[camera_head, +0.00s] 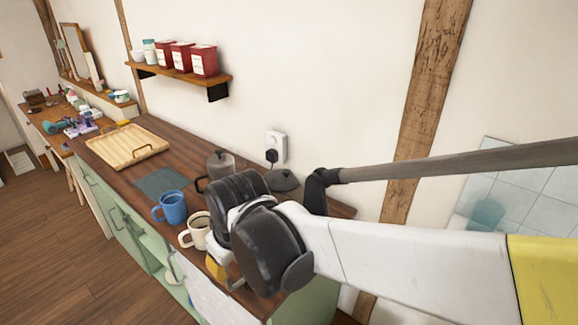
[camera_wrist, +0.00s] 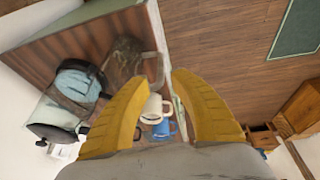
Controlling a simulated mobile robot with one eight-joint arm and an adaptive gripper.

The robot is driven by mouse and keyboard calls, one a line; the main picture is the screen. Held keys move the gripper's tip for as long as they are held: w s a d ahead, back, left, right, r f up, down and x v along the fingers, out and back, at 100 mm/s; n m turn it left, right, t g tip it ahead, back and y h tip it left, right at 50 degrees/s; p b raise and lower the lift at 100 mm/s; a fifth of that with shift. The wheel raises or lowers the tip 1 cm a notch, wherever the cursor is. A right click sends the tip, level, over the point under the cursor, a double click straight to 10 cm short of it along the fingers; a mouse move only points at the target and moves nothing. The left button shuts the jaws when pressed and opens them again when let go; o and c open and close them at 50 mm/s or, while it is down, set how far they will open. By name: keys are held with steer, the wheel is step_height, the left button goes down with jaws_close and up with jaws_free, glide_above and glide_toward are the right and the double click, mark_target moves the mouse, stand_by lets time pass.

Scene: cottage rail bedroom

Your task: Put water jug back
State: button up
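A grey see-through jug with a dark handle (camera_head: 221,164), likely the water jug, stands upright on the wooden counter (camera_head: 185,150), partly behind my arm in the head view. In the head view the gripper is mostly hidden by the wrist, over the counter's front edge.
A blue mug (camera_head: 172,208) and a white mug (camera_head: 196,232) stand near the front edge. A wooden tray (camera_head: 128,147) and grey mat (camera_head: 161,181) lie left. A shelf (camera_head: 190,83) holds red canisters.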

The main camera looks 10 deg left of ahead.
steer(key=w+d+r+m+t, duration=0.1)
steer(key=d+r+m, duration=0.2)
steer(key=d, duration=0.7)
steer(key=w+d+r+m+t, duration=0.1)
steer(key=w+d+r+m, duration=0.15)
steer(key=d, duration=0.75)
steer(key=s+d+m+t+h, duration=0.1)
steer(key=s+d+m, duration=0.2)
steer(key=d, duration=0.6)
steer(key=s+d+m+t+h, duration=0.1)
steer(key=s+d+m+h, duration=0.1)
steer(key=d, duration=0.8)
steer(key=shift+s+d+f+m+t, duration=0.15)
steer(key=shift+s+f+m+t, duration=0.15)
steer(key=shift+s+m, duration=0.6)
steer(key=shift+s, duration=0.1)
